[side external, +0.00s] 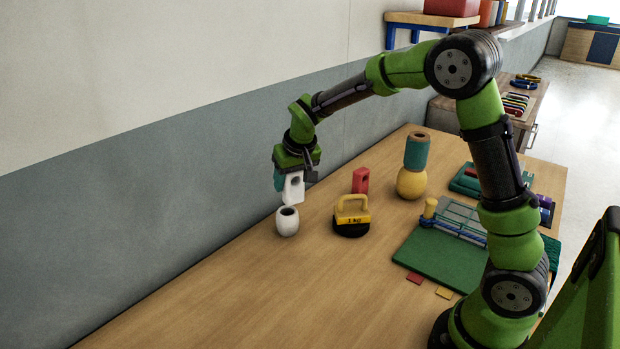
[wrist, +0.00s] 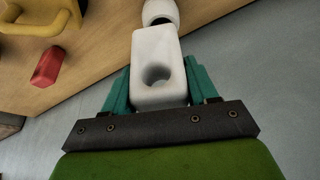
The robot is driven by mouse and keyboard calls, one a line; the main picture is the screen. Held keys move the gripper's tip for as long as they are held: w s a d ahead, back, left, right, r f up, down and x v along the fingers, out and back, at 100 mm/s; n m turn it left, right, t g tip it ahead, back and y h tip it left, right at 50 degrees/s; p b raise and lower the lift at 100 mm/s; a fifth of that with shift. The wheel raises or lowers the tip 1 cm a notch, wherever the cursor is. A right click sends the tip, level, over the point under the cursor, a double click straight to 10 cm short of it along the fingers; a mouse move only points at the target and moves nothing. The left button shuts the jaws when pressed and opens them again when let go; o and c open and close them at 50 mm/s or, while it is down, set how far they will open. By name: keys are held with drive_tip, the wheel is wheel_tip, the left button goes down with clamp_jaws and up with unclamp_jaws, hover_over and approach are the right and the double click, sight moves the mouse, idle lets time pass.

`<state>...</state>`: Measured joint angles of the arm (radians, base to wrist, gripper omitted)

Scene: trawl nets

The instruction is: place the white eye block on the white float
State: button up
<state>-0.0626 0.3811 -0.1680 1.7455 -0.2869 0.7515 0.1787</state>
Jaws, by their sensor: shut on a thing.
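My gripper (side external: 284,184) is shut on the white eye block (side external: 294,188) and holds it in the air just above the white float. The wrist view shows the white eye block (wrist: 158,70) between the teal fingers (wrist: 157,90), with its round hole facing the camera. The white float (side external: 287,222) stands upright on the table, its dark top opening showing. In the wrist view the white float (wrist: 160,12) is partly hidden behind the far end of the block. The block's lower end looks slightly above the float; I cannot tell exactly how well they line up.
A yellow-handled 1 kg weight (side external: 351,217) stands right of the float, with a red block (side external: 360,180) behind it. A teal cylinder (side external: 417,152) sits on a yellow ball (side external: 411,184). A green board (side external: 440,258) lies farther right. The table's front left is clear.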

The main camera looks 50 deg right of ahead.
drive_tip(key=shift+w+d+f, duration=0.1)
drive_tip(key=shift+w, duration=0.6)
drive_tip(key=shift+w+d+f, duration=0.1)
drive_tip(key=shift+w, duration=0.6)
drive_tip(key=shift+f, duration=1.65)
drive_tip(key=shift+f, duration=0.15)
drive_tip(key=o, duration=1.1)
